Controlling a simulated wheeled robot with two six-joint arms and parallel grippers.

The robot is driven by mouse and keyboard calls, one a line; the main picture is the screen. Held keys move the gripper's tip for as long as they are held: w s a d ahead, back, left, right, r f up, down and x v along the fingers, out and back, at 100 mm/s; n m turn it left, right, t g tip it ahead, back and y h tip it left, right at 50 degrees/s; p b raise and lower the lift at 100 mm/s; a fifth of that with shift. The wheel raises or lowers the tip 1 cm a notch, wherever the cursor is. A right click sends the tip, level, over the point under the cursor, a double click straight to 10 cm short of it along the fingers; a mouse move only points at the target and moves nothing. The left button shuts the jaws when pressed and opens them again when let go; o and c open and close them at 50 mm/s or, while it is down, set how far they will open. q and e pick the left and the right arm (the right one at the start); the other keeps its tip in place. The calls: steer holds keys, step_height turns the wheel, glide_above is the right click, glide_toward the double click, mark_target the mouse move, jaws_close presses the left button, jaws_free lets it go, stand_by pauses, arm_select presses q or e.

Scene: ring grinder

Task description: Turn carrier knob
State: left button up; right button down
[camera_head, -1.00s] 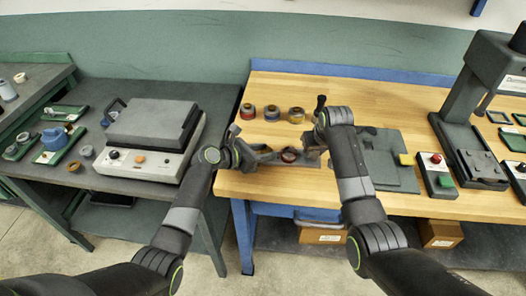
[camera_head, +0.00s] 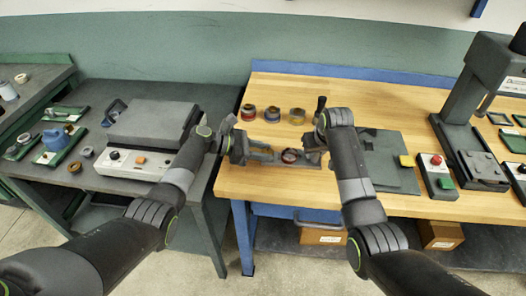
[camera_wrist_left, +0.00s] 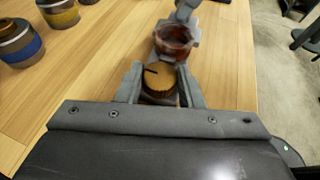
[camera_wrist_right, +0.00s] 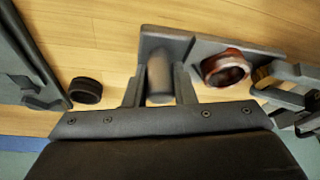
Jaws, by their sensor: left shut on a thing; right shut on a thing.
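The carrier (camera_wrist_right: 208,46) is a grey plate on the wooden bench, holding a dark red ring (camera_head: 289,155). The ring also shows in the left wrist view (camera_wrist_left: 174,38) and the right wrist view (camera_wrist_right: 226,68). The carrier knob (camera_wrist_left: 158,84) is round and brown with a black mark on top. My left gripper (camera_head: 272,157) is shut on the knob, one finger on each side. My right gripper (camera_head: 312,150) is shut on a grey upright grip (camera_wrist_right: 160,78) at the carrier's other end. In the head view the knob is hidden by the left gripper.
Several banded rings (camera_head: 272,113) stand behind the carrier. A dark ring (camera_wrist_right: 86,90) lies near my right gripper. A dark green mat (camera_head: 392,178), a button box (camera_head: 438,178) and a press (camera_head: 465,130) are to the right. A grey machine (camera_head: 150,125) stands on the left table.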

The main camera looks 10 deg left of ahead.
arm_select(q)
steer(key=shift+a+f+m+g, duration=0.1)
steer(key=shift+f+m+g, duration=0.05)
steer(key=shift+m+g, duration=0.4)
steer(key=o, duration=1)
steer(key=v, duration=1.2)
steer(key=shift+w+a+f, duration=0.1)
steer(key=shift+f, duration=0.05)
